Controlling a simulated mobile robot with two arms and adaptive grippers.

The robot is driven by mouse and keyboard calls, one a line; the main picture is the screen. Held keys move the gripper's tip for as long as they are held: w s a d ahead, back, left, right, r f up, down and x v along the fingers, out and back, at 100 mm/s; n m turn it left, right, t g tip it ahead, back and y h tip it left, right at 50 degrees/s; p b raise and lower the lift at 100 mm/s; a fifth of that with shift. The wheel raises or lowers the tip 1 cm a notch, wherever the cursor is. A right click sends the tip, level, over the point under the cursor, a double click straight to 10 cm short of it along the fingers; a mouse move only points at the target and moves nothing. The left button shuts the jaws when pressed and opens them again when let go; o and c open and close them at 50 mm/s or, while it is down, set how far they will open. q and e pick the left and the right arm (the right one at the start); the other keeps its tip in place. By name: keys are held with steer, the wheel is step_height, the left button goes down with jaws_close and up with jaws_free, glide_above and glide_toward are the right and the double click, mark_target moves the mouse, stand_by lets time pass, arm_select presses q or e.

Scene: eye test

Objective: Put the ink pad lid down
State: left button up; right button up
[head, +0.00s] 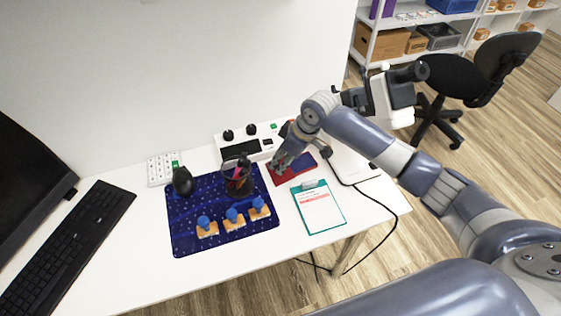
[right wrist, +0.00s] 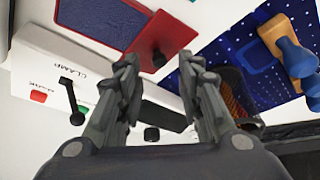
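The red ink pad (head: 290,179) lies flat on the white desk, right of the blue mat. In the right wrist view, its dark blue face (right wrist: 100,18) has a red border, and a red part (right wrist: 172,36) carries a dark round knob. I cannot clearly tell lid from base. My right gripper (head: 277,165) is over the pad's left end and hides part of it. In the right wrist view, the fingers (right wrist: 158,64) are apart with nothing gripped between them; the knob shows in the gap. My left gripper is in neither view.
A white panel with knobs (head: 222,141) stands behind. A clipboard (head: 318,208) lies in front of the pad. Bare desk is at left (head: 120,260).

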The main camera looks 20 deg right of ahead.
steer(key=v, duration=1.1)
steer(key=shift+s+f, duration=0.1)
steer(key=shift+f, duration=0.05)
